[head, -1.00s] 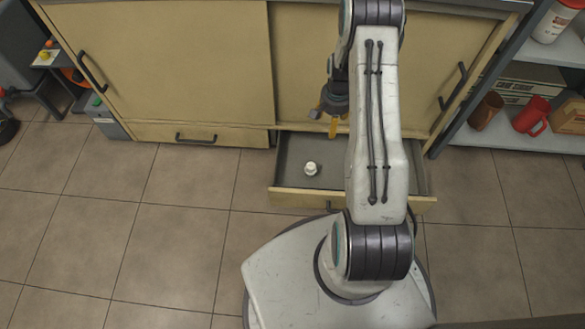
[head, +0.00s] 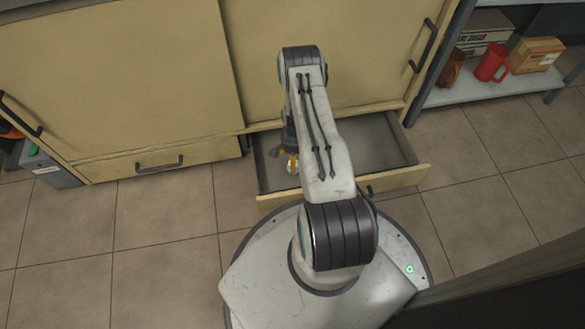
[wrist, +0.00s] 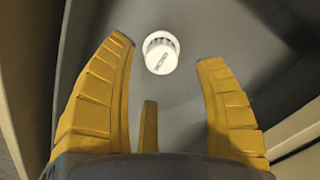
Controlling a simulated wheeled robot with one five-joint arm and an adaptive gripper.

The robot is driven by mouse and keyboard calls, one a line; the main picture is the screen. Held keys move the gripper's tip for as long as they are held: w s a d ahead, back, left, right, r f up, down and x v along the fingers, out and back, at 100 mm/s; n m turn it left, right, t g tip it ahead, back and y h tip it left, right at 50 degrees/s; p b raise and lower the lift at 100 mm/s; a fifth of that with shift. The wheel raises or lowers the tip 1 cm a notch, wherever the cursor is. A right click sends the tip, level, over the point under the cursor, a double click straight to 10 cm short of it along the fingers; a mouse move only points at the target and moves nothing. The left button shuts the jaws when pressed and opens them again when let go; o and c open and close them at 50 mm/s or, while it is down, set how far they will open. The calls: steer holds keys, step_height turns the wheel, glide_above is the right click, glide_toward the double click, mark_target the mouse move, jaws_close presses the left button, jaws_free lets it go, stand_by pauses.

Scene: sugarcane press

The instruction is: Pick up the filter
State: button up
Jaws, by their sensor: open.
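The filter, a small white round piece with a slotted top, stands on the drawer floor. It shows clearly in the wrist view (wrist: 160,54), ahead of my fingers and between the two outer ones. In the head view only a bit of white shows beside my gripper (head: 289,162), and my gripper partly hides it. My gripper also shows in the wrist view (wrist: 163,78), its yellow fingers spread open and empty. No finger visibly touches the filter. The open drawer (head: 290,201) holds the filter near its left side.
The drawer walls stand close around my gripper; its right part is bare. Cabinet doors (head: 130,80) rise behind the drawer. A shelf (head: 480,92) at the right holds a red mug (head: 492,62), a brown cup (head: 452,68) and a box (head: 537,53).

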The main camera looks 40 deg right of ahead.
steer(key=shift+w+f+b, duration=0.1)
steer(key=shift+f+b, duration=1.5)
steer(key=shift+f, duration=0.9)
steer(key=shift+c, duration=0.3)
steer(key=c, duration=1.2)
